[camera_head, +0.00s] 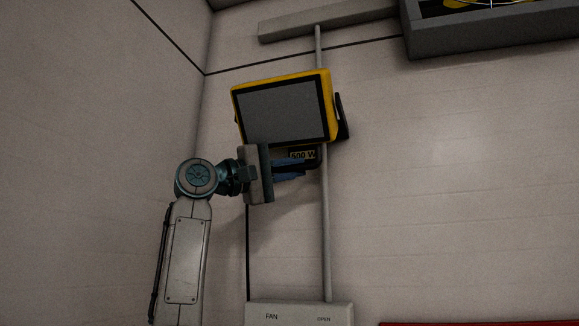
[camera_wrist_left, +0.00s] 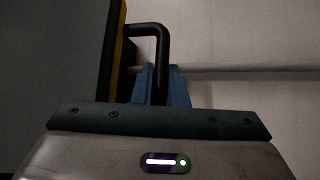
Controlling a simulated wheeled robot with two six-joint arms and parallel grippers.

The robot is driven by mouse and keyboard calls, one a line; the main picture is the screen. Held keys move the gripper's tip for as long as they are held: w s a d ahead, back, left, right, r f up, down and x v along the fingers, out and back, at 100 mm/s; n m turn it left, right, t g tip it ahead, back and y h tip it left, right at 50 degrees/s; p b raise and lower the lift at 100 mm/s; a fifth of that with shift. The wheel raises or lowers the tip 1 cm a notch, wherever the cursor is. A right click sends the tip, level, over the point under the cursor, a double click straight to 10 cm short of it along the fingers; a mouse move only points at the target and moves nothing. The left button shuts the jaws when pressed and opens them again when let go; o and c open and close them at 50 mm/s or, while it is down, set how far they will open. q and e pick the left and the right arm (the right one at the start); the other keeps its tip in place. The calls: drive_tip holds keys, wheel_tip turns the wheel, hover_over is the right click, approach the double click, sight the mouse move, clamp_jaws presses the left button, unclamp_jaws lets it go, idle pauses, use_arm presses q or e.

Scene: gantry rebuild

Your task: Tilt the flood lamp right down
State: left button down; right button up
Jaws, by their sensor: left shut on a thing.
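The flood lamp (camera_head: 284,110) is a yellow box with a dark grey front, on a thin grey pole in the head view. Its face looks toward me and is slightly tilted. In the left wrist view the lamp's dark side with a yellow edge (camera_wrist_left: 118,50) fills the left. A black bent handle (camera_wrist_left: 162,48) stands out from it. My left gripper (camera_head: 290,170) is below the lamp, its blue fingers pointing right. In the wrist view its fingers (camera_wrist_left: 160,85) are shut on the handle's lower end. The fingers partly hide the handle. My right gripper is not in view.
The grey pole (camera_head: 325,220) runs down to a grey box (camera_head: 299,313) marked FAN and OPEN. A "500 W" label (camera_head: 303,155) is just above the fingers. A grey tray (camera_head: 480,35) is at upper right. The wall at right is bare.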

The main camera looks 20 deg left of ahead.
use_arm(q)
drive_tip(key=shift+w, duration=0.1)
drive_tip(key=c, duration=1.5)
unclamp_jaws()
drive_tip(key=shift+o, duration=0.2)
drive_tip(key=shift+s+a+f+b, duration=0.25)
drive_tip(key=shift+a+b, duration=0.1)
drive_tip(key=shift+b, duration=0.1)
drive_tip(key=b+v, duration=0.4)
drive_tip(key=v, duration=0.5)
drive_tip(key=shift+s+a+b, duration=0.25)
drive_tip(key=shift+a+b, duration=0.1)
drive_tip(key=shift+b, duration=0.05)
drive_tip(key=shift+f, duration=0.1)
